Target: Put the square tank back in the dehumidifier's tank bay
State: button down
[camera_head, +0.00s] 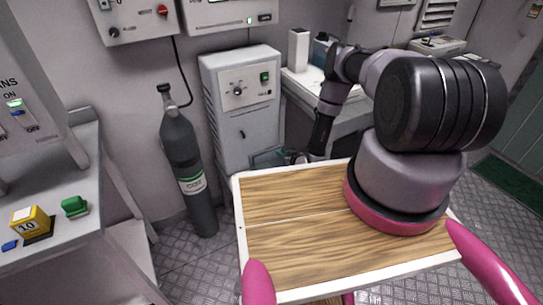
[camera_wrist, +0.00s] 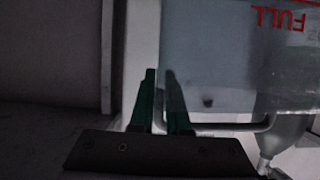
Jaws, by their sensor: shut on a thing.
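The dehumidifier (camera_head: 238,115) is a pale grey cabinet against the wall, with a dial and a green switch on its upper front. The tank (camera_head: 268,158) is a translucent box low at its front right, partly hidden by the wooden-topped table. My gripper (camera_head: 297,158) is at the tank's right side, small and dark in the head view. In the wrist view the tank (camera_wrist: 215,65) fills the upper middle and right, with an upside-down red FULL mark. There my gripper (camera_wrist: 162,75) is shut on the tank. The tank bay's opening cannot be made out.
A wooden-topped table (camera_head: 265,248) with white edges stands in front of the dehumidifier. A dark gas cylinder (camera_head: 184,160) stands left of it. A counter (camera_head: 340,118) lies to its right. A shelf with a yellow block (camera_head: 30,222) is at far left.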

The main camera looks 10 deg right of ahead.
aim_at(273, 153)
jog(key=w+a, duration=0.3)
jog(key=w, duration=0.5)
notch_tip(273, 153, down, 7)
jog(key=shift+w+r, duration=0.15)
jog(key=shift+w, duration=0.2)
jog(key=c, duration=0.9)
grip_release()
jog(key=shift+d+f, duration=0.1)
jog(key=shift+f, duration=0.1)
jog(key=shift+s, duration=0.15)
jog(key=v, duration=1.1)
jog(key=shift+s+d+r, duration=0.15)
jog(key=shift+s+r, duration=0.15)
